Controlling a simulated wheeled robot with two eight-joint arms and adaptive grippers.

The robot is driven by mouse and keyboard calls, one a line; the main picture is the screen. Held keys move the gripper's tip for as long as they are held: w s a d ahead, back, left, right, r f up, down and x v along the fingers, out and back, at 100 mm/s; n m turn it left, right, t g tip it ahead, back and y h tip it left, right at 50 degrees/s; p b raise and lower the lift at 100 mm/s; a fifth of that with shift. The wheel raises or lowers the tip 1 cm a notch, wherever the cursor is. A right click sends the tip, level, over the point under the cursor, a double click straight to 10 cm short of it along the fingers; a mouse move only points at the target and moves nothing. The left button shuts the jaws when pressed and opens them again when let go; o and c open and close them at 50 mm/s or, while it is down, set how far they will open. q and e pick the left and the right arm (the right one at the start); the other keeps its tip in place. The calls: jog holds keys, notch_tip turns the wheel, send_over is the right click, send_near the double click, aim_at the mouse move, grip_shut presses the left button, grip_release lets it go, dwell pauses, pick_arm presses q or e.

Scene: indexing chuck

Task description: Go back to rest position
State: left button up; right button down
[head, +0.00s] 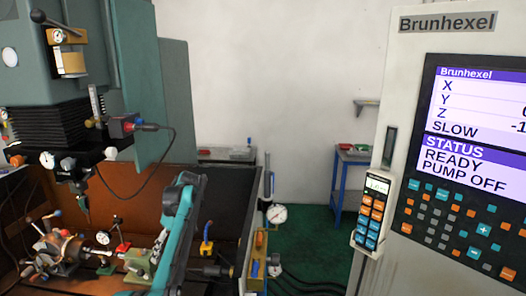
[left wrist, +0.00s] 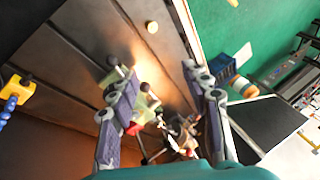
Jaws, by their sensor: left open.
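The indexing chuck (head: 62,250) sits on the machine bed at the lower left of the head view, below the spindle head (head: 75,165). My left gripper (left wrist: 153,72) is open and empty in the left wrist view, its two purple-grey fingers spread wide. Between the fingers, small fixtures (left wrist: 180,135) show on the bed farther off. My right gripper is not in view.
The enclosure wall (head: 228,225) is close to my left arm. A control panel (head: 470,150) stands at right. Green floor (head: 305,240) lies open between.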

pick_arm(q)
jog(key=s+d+r+m+t+h+b, duration=0.1)
jog(key=s+d+r+m+t, duration=0.2)
jog(key=s, duration=0.4)
jog(key=s+d+r+m+t+h+b, duration=0.1)
jog(key=s+d+r+m+t, duration=0.1)
jog(key=s+d+m, duration=0.35)
jog(key=s+d+f+m+t+h, duration=0.1)
jog(key=s+d+f+m+t, duration=0.1)
jog(key=s+f, duration=0.4)
jog(key=s+d+f+m+t+h, duration=0.1)
jog(key=s+f, duration=0.5)
jog(key=s, duration=0.8)
jog(key=d+m+t, duration=0.1)
jog(key=d+t, duration=0.1)
jog(key=shift+d+f+m+b, duration=0.25)
jog(key=shift+d+m+b, duration=0.05)
jog(key=shift+m+b, duration=0.1)
